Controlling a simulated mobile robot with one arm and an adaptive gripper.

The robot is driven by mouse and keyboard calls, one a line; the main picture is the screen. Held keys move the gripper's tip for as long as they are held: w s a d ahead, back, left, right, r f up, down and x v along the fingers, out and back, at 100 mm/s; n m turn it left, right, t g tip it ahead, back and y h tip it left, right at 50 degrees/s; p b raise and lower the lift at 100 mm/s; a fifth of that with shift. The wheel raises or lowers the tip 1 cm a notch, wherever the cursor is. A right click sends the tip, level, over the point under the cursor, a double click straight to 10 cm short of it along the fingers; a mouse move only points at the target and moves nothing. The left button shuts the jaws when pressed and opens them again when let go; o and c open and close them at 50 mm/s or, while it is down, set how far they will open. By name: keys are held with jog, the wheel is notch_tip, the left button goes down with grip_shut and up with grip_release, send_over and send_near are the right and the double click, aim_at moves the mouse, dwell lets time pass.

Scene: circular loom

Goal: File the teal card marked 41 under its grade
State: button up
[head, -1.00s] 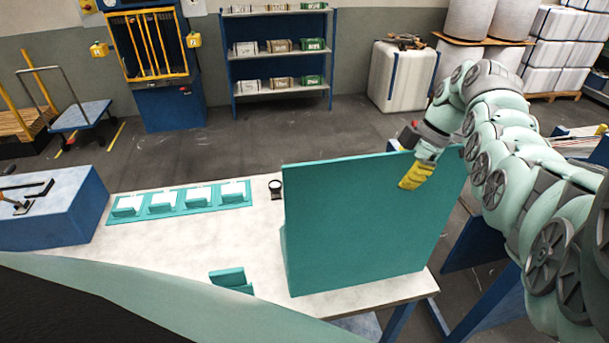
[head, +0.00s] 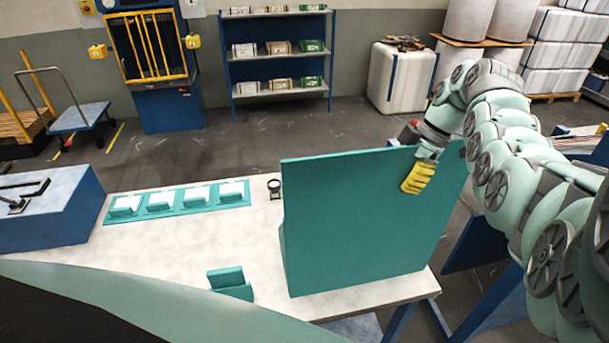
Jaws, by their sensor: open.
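A teal strip (head: 248,205) on the table's left part carries several small holders with white faces; any marks on them are too small to read. A small teal stand or block (head: 228,283) sits near the table's front edge. I cannot make out a teal card marked 41 in this view. A large upright teal panel (head: 360,225) stands on the right of the table and hides what is behind it. My gripper (head: 417,178), with yellow fingers, is open, in front of the panel's upper right part in the picture. No object shows in it.
The white table top (head: 180,250) is clear between the strip and the small stand. A small dark round-headed item (head: 274,188) stands left of the panel. A blue box with a black handle (head: 50,215) is at the far left. Shelves (head: 280,60) stand at the back.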

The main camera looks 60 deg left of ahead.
jog(key=v, duration=1.1)
jog(key=shift+r, duration=0.4)
jog(key=shift+w+f, duration=0.1)
jog(key=shift+w, duration=0.1)
